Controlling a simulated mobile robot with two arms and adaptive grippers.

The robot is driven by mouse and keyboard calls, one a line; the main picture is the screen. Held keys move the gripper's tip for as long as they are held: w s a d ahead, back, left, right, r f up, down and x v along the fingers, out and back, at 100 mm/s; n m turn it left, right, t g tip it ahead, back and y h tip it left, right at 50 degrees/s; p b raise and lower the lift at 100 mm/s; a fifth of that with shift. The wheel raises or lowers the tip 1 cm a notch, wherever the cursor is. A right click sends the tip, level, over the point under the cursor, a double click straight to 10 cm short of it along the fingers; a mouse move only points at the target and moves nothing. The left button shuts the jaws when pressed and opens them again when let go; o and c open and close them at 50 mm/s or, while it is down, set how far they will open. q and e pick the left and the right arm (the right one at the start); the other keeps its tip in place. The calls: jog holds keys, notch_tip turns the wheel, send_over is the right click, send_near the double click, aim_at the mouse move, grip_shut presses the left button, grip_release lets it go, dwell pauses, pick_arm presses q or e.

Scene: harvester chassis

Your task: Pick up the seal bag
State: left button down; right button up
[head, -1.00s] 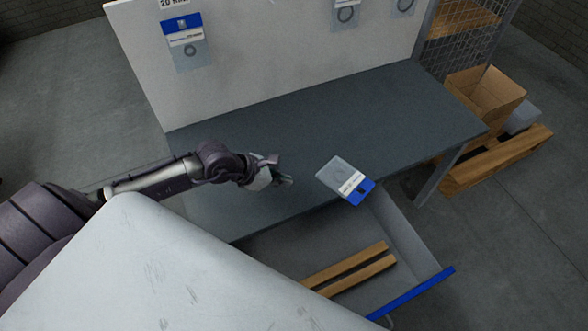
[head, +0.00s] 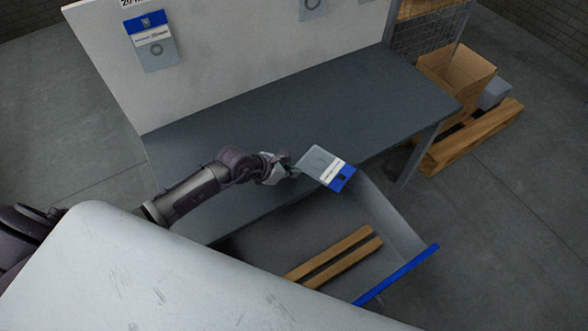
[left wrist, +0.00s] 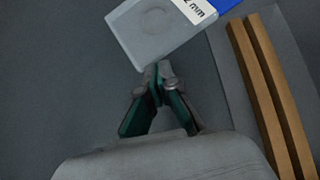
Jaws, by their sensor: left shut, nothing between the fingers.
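The seal bag (head: 320,163) is a clear flat pouch with a white label and a blue header end. It lies at the front edge of the grey bench, its blue end over the open drawer in the head view. My left gripper (head: 292,171) is shut and empty, its tips right by the bag's clear end. In the left wrist view the closed fingertips (left wrist: 158,72) point at the near edge of the bag (left wrist: 150,30). I cannot tell whether they touch it. My right gripper is not in view.
The open drawer (head: 407,241) with a blue front edge and two wooden strips (head: 335,255) lies below the bench (head: 250,125). A white back panel (head: 215,60) carries more hanging bags. A cardboard box (head: 455,75) stands on a pallet at right.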

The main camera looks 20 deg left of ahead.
aim_at(306, 168)
pick_arm(q)
jog(key=shift+w+d, duration=0.2)
jog(key=shift+w, duration=0.05)
jog(key=shift+w+d, duration=0.75)
jog(key=shift+w, duration=0.2)
